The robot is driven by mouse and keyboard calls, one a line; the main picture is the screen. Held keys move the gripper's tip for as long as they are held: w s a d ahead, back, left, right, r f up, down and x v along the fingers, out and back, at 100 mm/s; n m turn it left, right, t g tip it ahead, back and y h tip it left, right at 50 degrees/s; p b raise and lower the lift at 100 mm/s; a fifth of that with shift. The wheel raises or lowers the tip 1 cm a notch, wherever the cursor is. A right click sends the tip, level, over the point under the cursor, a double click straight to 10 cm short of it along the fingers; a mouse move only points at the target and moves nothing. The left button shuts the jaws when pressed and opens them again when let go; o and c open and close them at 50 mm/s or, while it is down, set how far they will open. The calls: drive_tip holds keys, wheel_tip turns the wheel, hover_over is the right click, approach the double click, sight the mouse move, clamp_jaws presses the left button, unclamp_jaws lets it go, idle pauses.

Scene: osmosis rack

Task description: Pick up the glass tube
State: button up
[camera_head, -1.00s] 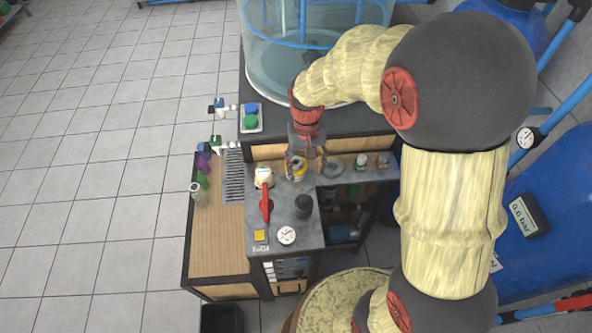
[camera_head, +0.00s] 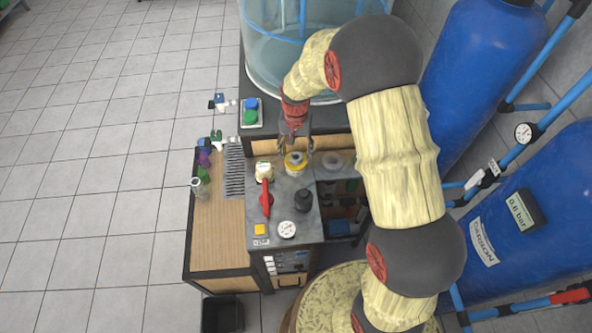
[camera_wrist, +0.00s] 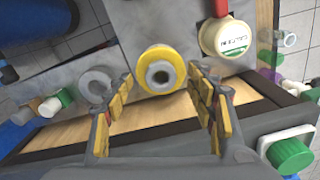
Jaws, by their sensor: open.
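A clear glass tube (camera_head: 196,188) stands at the left edge of the wooden bench top, in front of small green and purple vessels. In the wrist view a clear, round-mouthed piece that looks like this tube (camera_wrist: 287,40) shows at the far right. My gripper (camera_head: 294,147) is at the back of the grey counter, well to the right of the tube and apart from it. In the wrist view my gripper (camera_wrist: 166,100) has its two yellow-padded fingers spread, with nothing between them.
A yellow-ringed fitting (camera_head: 295,163) is just in front of my gripper. Beside it are a white-lidded jar (camera_head: 263,172), a red lever (camera_head: 266,198), a black knob (camera_head: 303,201) and a gauge (camera_head: 287,229). The wooden bench top (camera_head: 215,235) is clear toward the front.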

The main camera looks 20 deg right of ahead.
sight(296, 156)
drive_tip(key=f, duration=0.3)
drive_tip(key=shift+w, duration=0.2)
drive_tip(key=c, duration=0.3)
drive_tip(key=c, duration=0.7)
drive_tip(key=shift+o, duration=0.2)
wheel_tip(296, 156, up, 28)
drive_tip(key=shift+p, duration=0.45)
